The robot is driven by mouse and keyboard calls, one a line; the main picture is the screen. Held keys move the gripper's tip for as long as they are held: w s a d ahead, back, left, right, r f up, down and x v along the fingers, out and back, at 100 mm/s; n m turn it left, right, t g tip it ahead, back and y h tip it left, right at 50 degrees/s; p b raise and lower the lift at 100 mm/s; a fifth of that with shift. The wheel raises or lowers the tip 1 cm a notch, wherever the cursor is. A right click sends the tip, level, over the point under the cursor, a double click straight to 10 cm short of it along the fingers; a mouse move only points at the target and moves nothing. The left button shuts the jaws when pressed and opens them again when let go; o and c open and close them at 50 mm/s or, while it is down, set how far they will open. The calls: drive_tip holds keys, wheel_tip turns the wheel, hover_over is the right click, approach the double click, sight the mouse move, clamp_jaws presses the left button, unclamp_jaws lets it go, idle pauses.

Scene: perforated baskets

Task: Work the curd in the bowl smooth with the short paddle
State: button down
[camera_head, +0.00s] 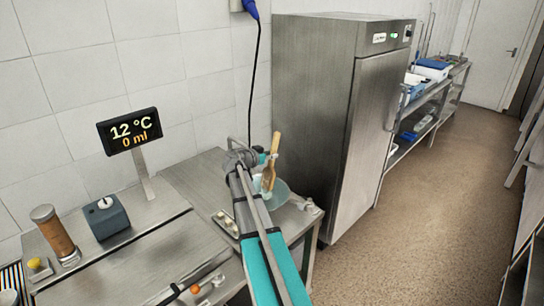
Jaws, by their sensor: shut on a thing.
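The short wooden paddle (275,144) stands steeply, leaning slightly, with one end up and its lower part down at the bowl. The pale green, see-through bowl (281,190) sits on the metal table, partly hidden behind my arm. My gripper (265,163) is at the paddle, above the bowl, and is shut on it; its fingers are small and mostly hidden. The curd cannot be made out inside the bowl. I cannot tell whether the paddle's lower end touches it.
A tray with small pale items (226,223) lies left of the bowl, and small white items (308,205) lie to its right. A tall steel cabinet (314,120) stands close behind on the right. A display (130,131) reads 12 °C and 0 ml.

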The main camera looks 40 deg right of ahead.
drive_tip(key=shift+w, duration=0.45)
drive_tip(key=shift+w, duration=0.1)
drive_tip(key=shift+r, duration=0.2)
drive_tip(key=shift+r+p, duration=4.25)
drive_tip(key=shift+p, duration=0.2)
